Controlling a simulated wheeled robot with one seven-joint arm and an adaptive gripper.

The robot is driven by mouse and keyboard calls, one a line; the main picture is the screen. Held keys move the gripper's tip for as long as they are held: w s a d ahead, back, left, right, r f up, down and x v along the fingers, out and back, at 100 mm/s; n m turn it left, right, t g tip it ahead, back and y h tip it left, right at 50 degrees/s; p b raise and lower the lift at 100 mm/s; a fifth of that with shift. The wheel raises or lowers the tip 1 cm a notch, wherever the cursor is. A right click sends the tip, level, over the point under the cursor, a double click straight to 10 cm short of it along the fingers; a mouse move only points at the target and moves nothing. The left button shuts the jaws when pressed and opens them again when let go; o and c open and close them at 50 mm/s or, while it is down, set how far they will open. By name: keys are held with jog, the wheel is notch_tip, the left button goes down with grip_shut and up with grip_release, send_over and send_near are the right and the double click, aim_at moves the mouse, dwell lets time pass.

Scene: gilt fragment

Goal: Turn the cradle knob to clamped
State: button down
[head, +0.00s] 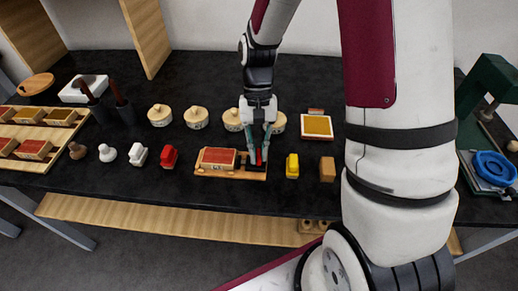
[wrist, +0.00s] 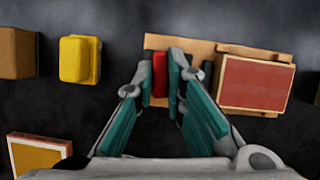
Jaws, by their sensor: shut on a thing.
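The cradle is a light wooden board (head: 232,177) on the dark table, also seen at the top of the wrist view (wrist: 205,46). A red-topped block (head: 217,157) sits on its left part in the head view and at the right in the wrist view (wrist: 255,83). The narrow red knob (wrist: 160,76) is at the board's other end. My gripper (head: 260,153) points down over that end, its teal fingers shut on the knob's two sides in the wrist view (wrist: 162,84). I cannot read any clamped mark or the knob's exact angle.
A yellow piece (head: 292,166) and a brown block (head: 327,169) stand right of the cradle; a red piece (head: 169,156) stands left. Several round lidded pots (head: 196,118) line up behind. A yellow-topped tray (head: 317,126) lies behind right.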

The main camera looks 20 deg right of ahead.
jog(key=n, duration=0.2)
jog(key=n+h+p, duration=0.1)
jog(key=n, duration=0.1)
jog(key=shift+a+h, duration=0.15)
jog(key=shift+h, duration=0.15)
jog(key=n+h, duration=0.1)
jog(key=n, duration=0.3)
jog(key=shift+p, duration=0.4)
jog(key=n+h, duration=0.1)
jog(key=n, duration=0.1)
jog(key=n+h+p, duration=0.1)
jog(key=n, duration=0.1)
jog(key=shift+a+t, duration=0.15)
jog(key=shift+t, duration=0.25)
jog(key=shift+n+t+h+p, duration=0.4)
jog(key=shift+n+t+h, duration=0.1)
jog(key=shift+n, duration=1.7)
jog(key=c, duration=1.6)
grip_release()
jog(key=shift+c, duration=0.2)
jog(key=v, duration=1.2)
jog(key=shift+s, duration=0.15)
